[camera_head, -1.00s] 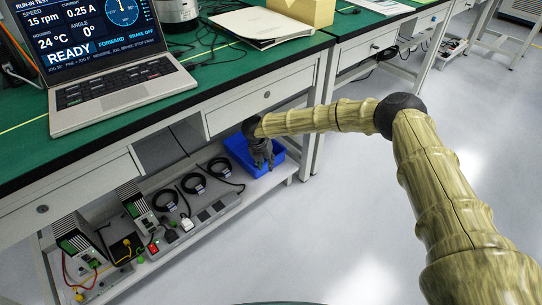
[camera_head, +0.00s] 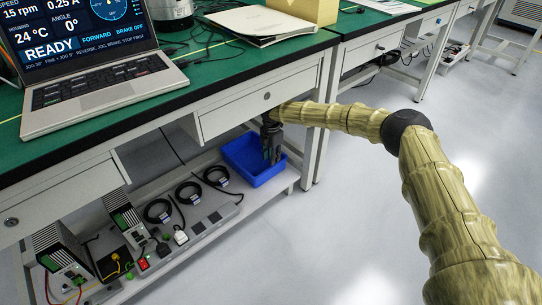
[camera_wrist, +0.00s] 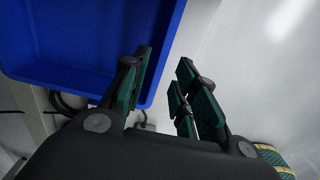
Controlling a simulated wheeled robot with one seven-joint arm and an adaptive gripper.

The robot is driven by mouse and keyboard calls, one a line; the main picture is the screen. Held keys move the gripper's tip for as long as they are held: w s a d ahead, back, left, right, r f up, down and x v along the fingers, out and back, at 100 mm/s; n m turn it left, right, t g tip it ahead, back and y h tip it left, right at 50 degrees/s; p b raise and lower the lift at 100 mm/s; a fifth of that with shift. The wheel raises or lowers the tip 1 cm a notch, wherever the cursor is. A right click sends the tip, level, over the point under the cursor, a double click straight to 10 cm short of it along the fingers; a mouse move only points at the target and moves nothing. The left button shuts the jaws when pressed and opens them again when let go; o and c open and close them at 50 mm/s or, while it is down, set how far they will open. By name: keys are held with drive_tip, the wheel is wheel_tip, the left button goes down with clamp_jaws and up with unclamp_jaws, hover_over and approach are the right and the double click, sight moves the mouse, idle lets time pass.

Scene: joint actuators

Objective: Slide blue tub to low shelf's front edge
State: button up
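The blue tub (camera_head: 262,179) stands on the low shelf (camera_head: 279,185) under the bench, at the shelf's right end. It looks empty. My gripper (camera_head: 272,160) hangs down at the tub's right side in the head view, overlapping its right rim. In the wrist view my gripper (camera_wrist: 164,58) is open, with a clear gap between its two fingers. The left finger overlaps the blue tub (camera_wrist: 85,38), and the right finger lies outside it over the pale floor. The tub's right rim runs up between the fingertips. I cannot tell whether a finger touches it.
Left of the tub on the shelf are black cable coils (camera_head: 188,192), plugs and electronic modules (camera_head: 122,212). A closed drawer (camera_head: 265,97) and the green bench top (camera_head: 200,76) overhang the shelf. A bench leg (camera_head: 309,155) stands right of the tub. The floor in front is clear.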

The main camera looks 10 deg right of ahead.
sight(271, 177)
wheel_tip(271, 177, down, 11)
drive_tip(key=b, duration=0.5)
drive_tip(key=shift+r, duration=0.15)
drive_tip(key=shift+c, duration=0.2)
clamp_jaws()
